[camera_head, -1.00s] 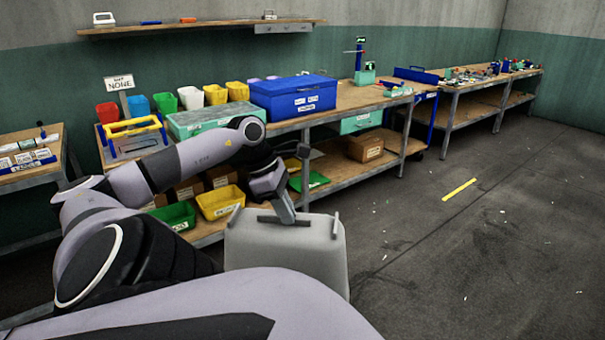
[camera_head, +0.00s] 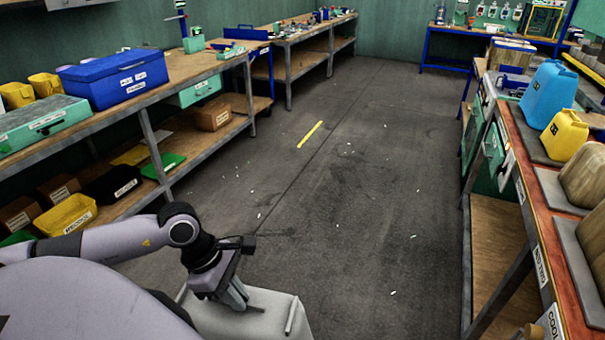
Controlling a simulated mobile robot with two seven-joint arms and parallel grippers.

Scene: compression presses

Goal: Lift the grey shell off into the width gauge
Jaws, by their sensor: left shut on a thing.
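The grey shell (camera_head: 252,322), a pale box-like case with a raised handle, is at the bottom centre of the head view. Its lower part is cut off by the frame edge. My left gripper (camera_head: 236,297) points down at the shell's top and is shut on its handle. The shell is in front of the open floor, clear of the benches. I cannot make out a width gauge in this view. My right gripper is not in view.
A long bench on the left holds a blue toolbox (camera_head: 115,80) and a green case (camera_head: 42,122). A red-edged bench on the right carries a blue shell (camera_head: 549,93), a yellow shell (camera_head: 564,135) and tan ones.

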